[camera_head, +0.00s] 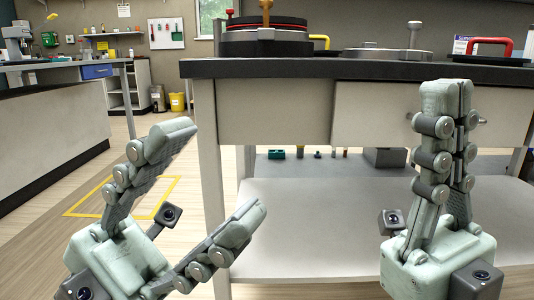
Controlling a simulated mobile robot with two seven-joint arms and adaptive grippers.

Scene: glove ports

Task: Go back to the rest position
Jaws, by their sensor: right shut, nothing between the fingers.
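My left gripper (217,177) is at the lower left, in front of the workbench's left leg. Its two fingers are spread wide, with nothing between them. My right gripper (446,95) stands upright at the right, in front of the bench's edge and lower shelf. Its fingers are together and hold nothing.
A workbench (345,69) with a dark top spans the right half. On it are a black round port with a red ring (262,36), a metal disc lid (385,54) and a red handle (494,45). Its lower shelf (330,215) holds small items. Open floor lies at left.

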